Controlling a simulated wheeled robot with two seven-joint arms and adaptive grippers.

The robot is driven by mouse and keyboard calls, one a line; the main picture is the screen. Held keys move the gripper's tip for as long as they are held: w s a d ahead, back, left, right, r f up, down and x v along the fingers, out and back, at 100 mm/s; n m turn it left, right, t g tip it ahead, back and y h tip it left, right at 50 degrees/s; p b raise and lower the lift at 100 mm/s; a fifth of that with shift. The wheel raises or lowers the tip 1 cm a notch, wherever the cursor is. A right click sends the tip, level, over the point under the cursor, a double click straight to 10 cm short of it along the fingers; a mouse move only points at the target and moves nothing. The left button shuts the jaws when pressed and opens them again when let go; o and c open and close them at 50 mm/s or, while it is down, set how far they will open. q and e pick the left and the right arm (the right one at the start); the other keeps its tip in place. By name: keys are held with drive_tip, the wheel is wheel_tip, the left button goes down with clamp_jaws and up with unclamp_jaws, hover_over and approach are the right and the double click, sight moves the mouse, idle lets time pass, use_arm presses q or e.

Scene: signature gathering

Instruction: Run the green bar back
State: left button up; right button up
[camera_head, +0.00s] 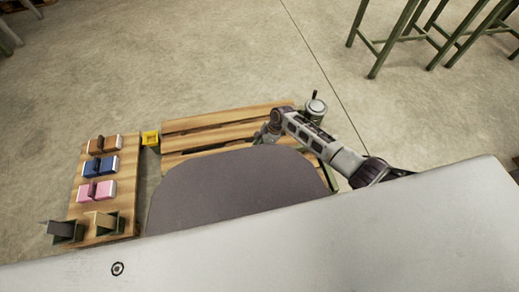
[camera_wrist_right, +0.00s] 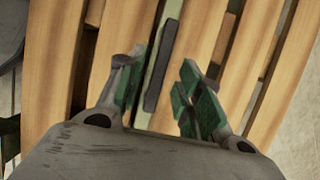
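In the right wrist view a narrow pale green bar (camera_wrist_right: 172,22) runs lengthwise among the wooden slats, with a dark grey strip (camera_wrist_right: 158,75) along it. My right gripper (camera_wrist_right: 157,72) is open over the slats, its green-padded fingertips on either side of the dark strip. There are gaps to both fingers; I cannot tell how high they are. In the head view my right gripper (camera_head: 265,135) is over the slatted wooden table (camera_head: 210,124), partly hidden. The green bar cannot be made out there. My left gripper is out of view.
At left a wooden board (camera_head: 83,203) holds orange, blue and pink pieces and two dark green holders at its near end. A yellow block (camera_head: 150,138) sits between board and table. Green-legged stools (camera_head: 405,38) stand far right.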

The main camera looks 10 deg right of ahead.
drive_tip(key=shift+a+f+b, duration=0.3)
drive_tip(key=shift+f, duration=0.3)
drive_tip(key=shift+c, duration=0.3)
clamp_jaws()
